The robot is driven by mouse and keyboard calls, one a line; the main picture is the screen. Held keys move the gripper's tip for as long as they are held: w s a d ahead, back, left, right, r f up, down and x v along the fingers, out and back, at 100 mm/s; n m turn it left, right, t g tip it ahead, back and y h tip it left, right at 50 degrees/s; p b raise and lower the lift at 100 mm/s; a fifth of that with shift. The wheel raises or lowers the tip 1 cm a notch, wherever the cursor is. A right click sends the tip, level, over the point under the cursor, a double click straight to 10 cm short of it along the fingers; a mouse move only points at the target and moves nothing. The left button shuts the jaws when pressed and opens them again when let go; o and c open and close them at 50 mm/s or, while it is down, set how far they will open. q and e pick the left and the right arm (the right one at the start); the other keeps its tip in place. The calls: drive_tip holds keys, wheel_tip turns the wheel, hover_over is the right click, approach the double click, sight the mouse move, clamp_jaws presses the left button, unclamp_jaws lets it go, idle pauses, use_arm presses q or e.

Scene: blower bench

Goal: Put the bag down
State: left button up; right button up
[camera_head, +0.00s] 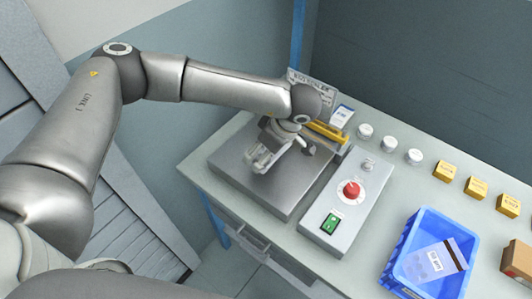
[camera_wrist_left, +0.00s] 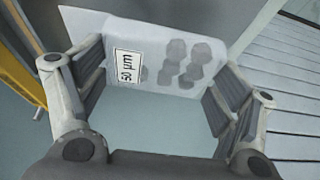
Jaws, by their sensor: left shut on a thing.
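My left gripper (camera_head: 268,158) is over the flat grey metal plate (camera_head: 228,168) of the bench device. In the left wrist view the left gripper (camera_wrist_left: 158,75) has its two fingers set wide apart, shut on a pale translucent bag (camera_wrist_left: 205,50). The bag spans between the fingers and shows a "50 µm" label and several dark grey round shapes inside. In the head view the held bag cannot be made out clearly behind the fingers. My right gripper is not in view.
A control box with a red knob (camera_head: 351,190) and green switch stands beside the plate. A blue crate (camera_head: 396,262) at lower right holds another labelled bag (camera_head: 435,262). White round jars (camera_head: 390,144) and several yellow blocks (camera_head: 476,187) line the bench. A yellow bar (camera_head: 325,132) lies behind the plate.

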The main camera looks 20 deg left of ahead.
use_arm(q)
drive_tip(key=shift+w+f, duration=0.2)
drive_tip(key=shift+f+p, duration=0.35)
drive_tip(key=shift+p, duration=0.1)
wheel_tip(320, 180, down, 2)
drive_tip(key=shift+w+f+p, duration=0.1)
drive_tip(key=shift+p, duration=0.45)
drive_tip(key=shift+f, duration=0.2)
drive_tip(key=shift+f+b, duration=0.25)
drive_tip(key=shift+b, duration=0.1)
drive_tip(key=o, duration=1)
drive_tip(key=shift+r, duration=0.1)
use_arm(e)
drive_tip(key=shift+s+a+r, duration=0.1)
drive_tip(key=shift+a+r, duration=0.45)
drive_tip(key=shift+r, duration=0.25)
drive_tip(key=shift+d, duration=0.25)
